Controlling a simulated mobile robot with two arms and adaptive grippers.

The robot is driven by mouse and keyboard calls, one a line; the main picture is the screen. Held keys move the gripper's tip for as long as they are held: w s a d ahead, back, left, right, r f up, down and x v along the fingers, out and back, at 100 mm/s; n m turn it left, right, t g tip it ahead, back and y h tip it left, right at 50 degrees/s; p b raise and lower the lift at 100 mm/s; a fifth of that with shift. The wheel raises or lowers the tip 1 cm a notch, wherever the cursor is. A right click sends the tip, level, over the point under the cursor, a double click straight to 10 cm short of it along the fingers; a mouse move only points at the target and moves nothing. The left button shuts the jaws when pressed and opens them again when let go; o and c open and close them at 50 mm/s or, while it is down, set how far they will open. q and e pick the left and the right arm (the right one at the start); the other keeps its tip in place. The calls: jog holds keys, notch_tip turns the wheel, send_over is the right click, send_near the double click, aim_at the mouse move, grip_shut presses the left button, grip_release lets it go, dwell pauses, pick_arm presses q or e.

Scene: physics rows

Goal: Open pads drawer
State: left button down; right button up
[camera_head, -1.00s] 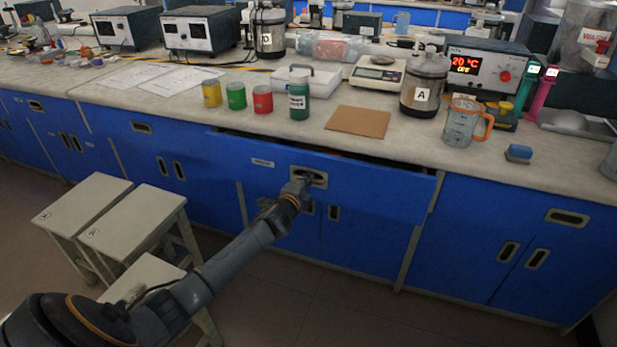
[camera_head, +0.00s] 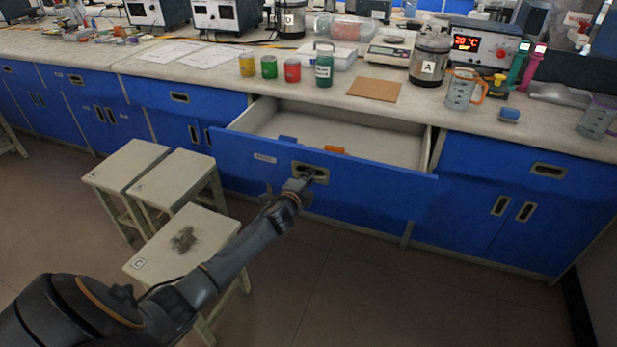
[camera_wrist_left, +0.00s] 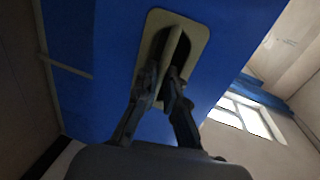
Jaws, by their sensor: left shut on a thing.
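The drawer (camera_head: 375,196) has a blue front with a small label and a recessed beige handle (camera_head: 320,167). It stands well out from the bench, and its pale inside shows. A blue item (camera_head: 287,140) and an orange item (camera_head: 334,150) lie in it just behind the front. My left gripper (camera_head: 308,178) is at the handle. In the left wrist view its fingers (camera_wrist_left: 164,88) are shut on the bar of the handle (camera_wrist_left: 174,48). My right gripper is in neither view.
Stools (camera_head: 186,240) stand left of my left arm. On the bench (camera_head: 345,103) above are coloured jars (camera_head: 269,67), a brown board (camera_head: 374,89), a scale (camera_head: 391,48) and a beaker (camera_head: 460,90). The floor (camera_head: 370,290) in front of the drawer is clear.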

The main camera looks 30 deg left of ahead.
pick_arm(q)
jog(key=shift+s, duration=0.25)
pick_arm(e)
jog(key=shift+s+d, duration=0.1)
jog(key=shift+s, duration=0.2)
pick_arm(q)
jog(key=c, duration=1.7)
grip_release()
jog(key=shift+s, duration=0.1)
jog(key=v, duration=1.1)
jog(key=shift+s+d+r, duration=0.1)
jog(key=shift+s+r, duration=0.05)
jog(key=shift+s, duration=0.2)
